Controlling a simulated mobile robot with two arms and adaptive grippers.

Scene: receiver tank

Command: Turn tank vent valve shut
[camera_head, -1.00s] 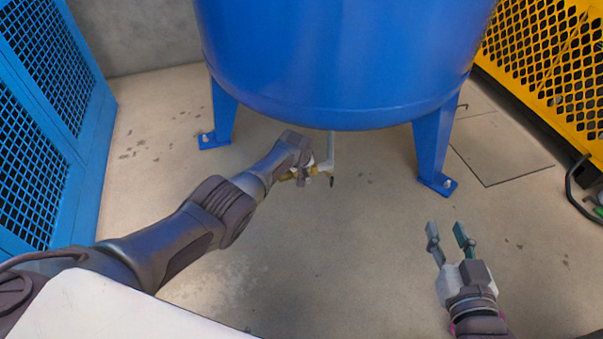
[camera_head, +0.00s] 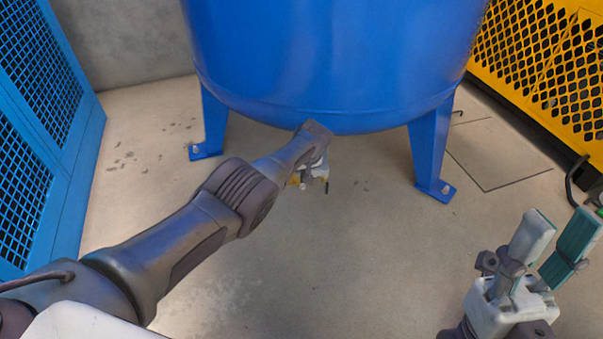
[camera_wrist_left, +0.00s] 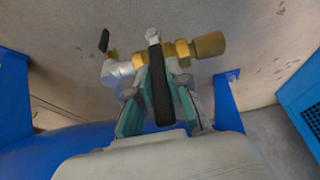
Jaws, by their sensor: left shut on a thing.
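The blue tank (camera_head: 330,60) stands on legs, and a small brass valve (camera_head: 294,181) sits below its underside. My left gripper (camera_head: 312,172) is at the valve, partly hidden by my own wrist. In the left wrist view, the brass valve body (camera_wrist_left: 182,50) runs sideways with a brass end piece at right. A black lever handle (camera_wrist_left: 161,90) points toward me between the teal-padded fingers of my left gripper (camera_wrist_left: 160,108), which is shut on it. My right gripper (camera_head: 552,250) is open and empty, with its fingers apart, at the lower right.
Tank legs stand left (camera_head: 213,120) and right (camera_head: 431,150) of the valve. A blue mesh panel (camera_head: 45,130) is at left and a yellow mesh guard (camera_head: 540,70) at right. The concrete floor (camera_head: 350,260) in front is clear.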

